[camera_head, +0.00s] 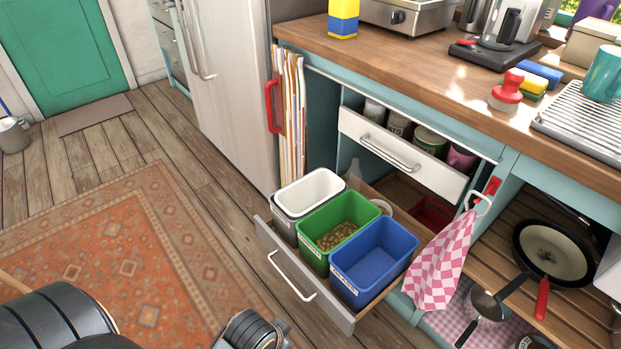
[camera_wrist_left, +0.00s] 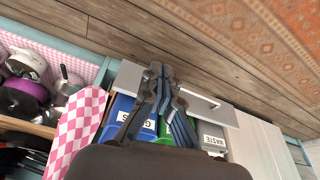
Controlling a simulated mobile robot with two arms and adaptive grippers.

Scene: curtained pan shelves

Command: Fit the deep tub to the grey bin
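The grey bin (camera_head: 284,218) is the leftmost of the bins in the pulled-out drawer. A white tub-like lining with a white rim (camera_head: 309,188) shows inside it and looks empty. I cannot tell whether it is a separate tub. In the left wrist view the grey bin (camera_wrist_left: 211,136) carries a WASTE label. My left gripper (camera_wrist_left: 163,72) has its fingers drawn together with nothing seen between them. In that view they cover parts of the blue and green bins; contact is not visible. My right gripper is not in view.
Beside the grey bin stand a green bin (camera_head: 322,254) holding brown bits and an empty blue bin (camera_head: 376,264). A pink checked towel (camera_head: 440,262) hangs to the right. Pans lie on the right shelf (camera_head: 548,215). The rug (camera_head: 130,255) is clear.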

